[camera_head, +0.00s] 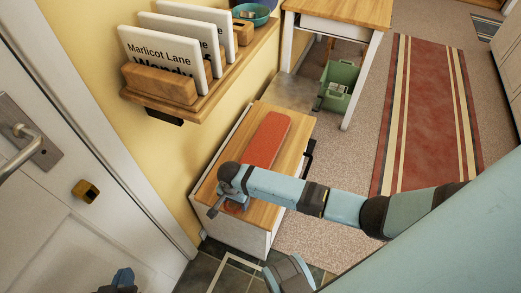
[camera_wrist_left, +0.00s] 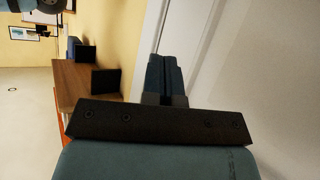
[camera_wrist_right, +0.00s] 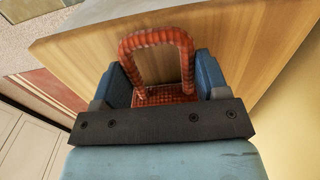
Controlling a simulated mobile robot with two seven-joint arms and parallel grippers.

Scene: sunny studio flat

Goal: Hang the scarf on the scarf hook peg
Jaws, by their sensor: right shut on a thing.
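In the right wrist view, a red knitted loop (camera_wrist_right: 157,42) stands up between the fingers. My right gripper (camera_head: 230,205) is shut on it at the bench's near end; in the right wrist view its fingers (camera_wrist_right: 167,85) sit either side of the red knit. My left gripper (camera_head: 122,280) is low by the door, empty; in the left wrist view its fingers (camera_wrist_left: 165,76) are together. I cannot make out the hook peg for certain; a dark piece (camera_head: 165,115) sits under the shelf.
A wall shelf (camera_head: 258,38) with white signs and a wooden block hangs above the bench (camera_head: 212,190). A white door (camera_head: 75,225) with a lever handle and small brass fitting (camera_head: 85,190) is at left. A green bin (camera_head: 338,86) stands under a table. The red rug (camera_head: 425,120) is clear.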

